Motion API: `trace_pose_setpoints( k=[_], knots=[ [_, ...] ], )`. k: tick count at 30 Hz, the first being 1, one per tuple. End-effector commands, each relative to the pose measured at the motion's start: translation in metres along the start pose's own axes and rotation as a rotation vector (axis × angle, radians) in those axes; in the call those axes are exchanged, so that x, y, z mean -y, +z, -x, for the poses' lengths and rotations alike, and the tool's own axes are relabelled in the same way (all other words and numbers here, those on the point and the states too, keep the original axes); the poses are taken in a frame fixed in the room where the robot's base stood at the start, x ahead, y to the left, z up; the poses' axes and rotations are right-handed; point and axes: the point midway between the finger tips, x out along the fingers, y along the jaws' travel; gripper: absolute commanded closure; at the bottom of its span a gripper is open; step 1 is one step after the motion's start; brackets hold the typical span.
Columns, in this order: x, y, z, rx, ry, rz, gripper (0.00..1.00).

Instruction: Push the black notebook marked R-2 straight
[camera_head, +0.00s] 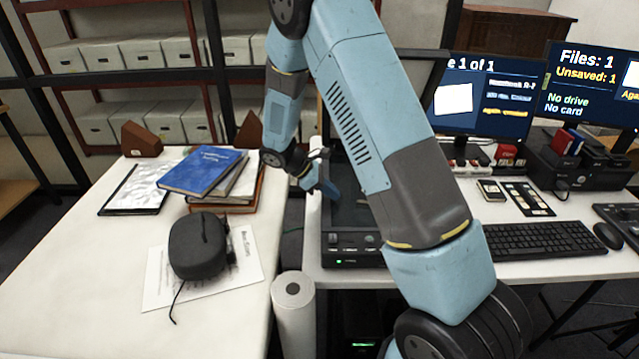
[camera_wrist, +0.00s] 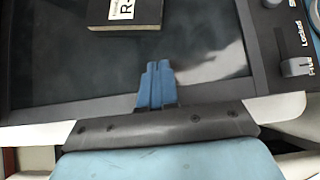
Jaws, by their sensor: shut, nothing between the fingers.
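The black notebook (camera_wrist: 149,12) lies on the dark scanner glass (camera_wrist: 60,75) at the top of the wrist view, partly cut off by the frame. Its white label (camera_wrist: 122,9) shows "R-"; the rest is cut off. Its near edge looks slightly turned against the scanner's near rim. My gripper (camera_wrist: 157,66) is shut and empty, with its blue fingers over the glass, pointing at the notebook with a gap between. In the head view my gripper (camera_head: 326,187) is over the scanner's left side.
A control panel with a knob (camera_wrist: 297,67) runs along the scanner's right side in the wrist view. On the left table are a blue book (camera_head: 203,171) on a stack, a black rounded case (camera_head: 197,247) and a paper sheet. A keyboard (camera_head: 545,240) and monitors stand right.

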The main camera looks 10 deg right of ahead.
Motion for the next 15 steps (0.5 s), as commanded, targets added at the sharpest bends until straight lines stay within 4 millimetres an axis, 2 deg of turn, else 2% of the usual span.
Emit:
trace_pose_setpoints(
  k=[2, 6, 15],
  knots=[
    [0.0, 0.001, -0.014, 0.001, -0.002, 0.001, 1.0],
    [0.0, 0.017, -0.026, 0.0, -0.002, -0.002, 1.0],
    [0.0, 0.029, -0.038, 0.0, -0.001, -0.001, 1.0]
  ],
)
